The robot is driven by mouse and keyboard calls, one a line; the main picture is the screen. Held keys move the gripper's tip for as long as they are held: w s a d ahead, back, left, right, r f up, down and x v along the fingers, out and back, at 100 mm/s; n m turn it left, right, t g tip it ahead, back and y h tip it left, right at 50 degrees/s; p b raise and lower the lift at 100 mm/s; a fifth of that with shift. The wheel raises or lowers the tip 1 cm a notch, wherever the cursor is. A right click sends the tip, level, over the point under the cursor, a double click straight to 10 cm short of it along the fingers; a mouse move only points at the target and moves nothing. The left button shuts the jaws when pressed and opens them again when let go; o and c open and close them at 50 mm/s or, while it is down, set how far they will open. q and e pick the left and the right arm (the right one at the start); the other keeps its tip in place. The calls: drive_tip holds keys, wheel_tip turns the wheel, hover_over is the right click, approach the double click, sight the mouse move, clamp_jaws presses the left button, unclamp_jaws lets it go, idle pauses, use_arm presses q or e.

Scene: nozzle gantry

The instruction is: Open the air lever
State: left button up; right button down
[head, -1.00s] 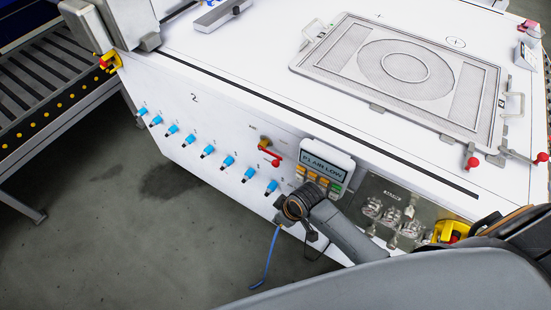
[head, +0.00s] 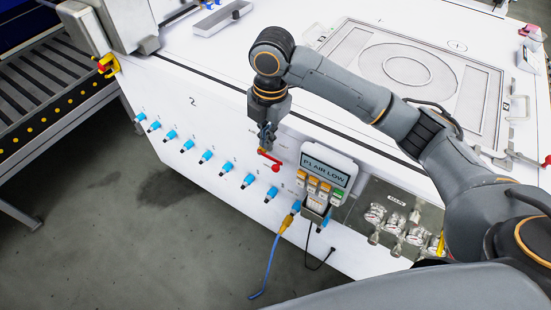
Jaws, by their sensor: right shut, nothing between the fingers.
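The red air lever (head: 271,161) is on the white front panel of the machine, left of the display. Its handle slants down to the right. My right gripper (head: 266,143) points down from above, its shut fingertips at or just above the upper left end of the lever. I cannot tell whether they touch it. The gripper and its fingers hide the valve body behind the lever. The display (head: 326,170) reads "P1 AIR LOW". My left gripper is not in view.
A row of blue fittings (head: 207,156) runs along the panel. A blue hose (head: 269,266) with a yellow connector (head: 286,223) hangs below the display. Gauges (head: 375,214) sit to the right. A framed plate (head: 345,45) lies on the tabletop behind my arm. A conveyor (head: 50,80) stands left.

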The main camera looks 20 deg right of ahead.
sight(276, 166)
drive_tip(key=shift+n+h, duration=0.4)
drive_tip(key=shift+n, duration=0.3)
drive_tip(key=d+r, duration=0.2)
drive_tip(key=r, duration=0.1)
drive_tip(key=shift+w+d+r, duration=0.25)
drive_tip(key=shift+w+r, duration=0.05)
drive_tip(key=shift+w, duration=0.1)
wheel_tip(276, 166, down, 14)
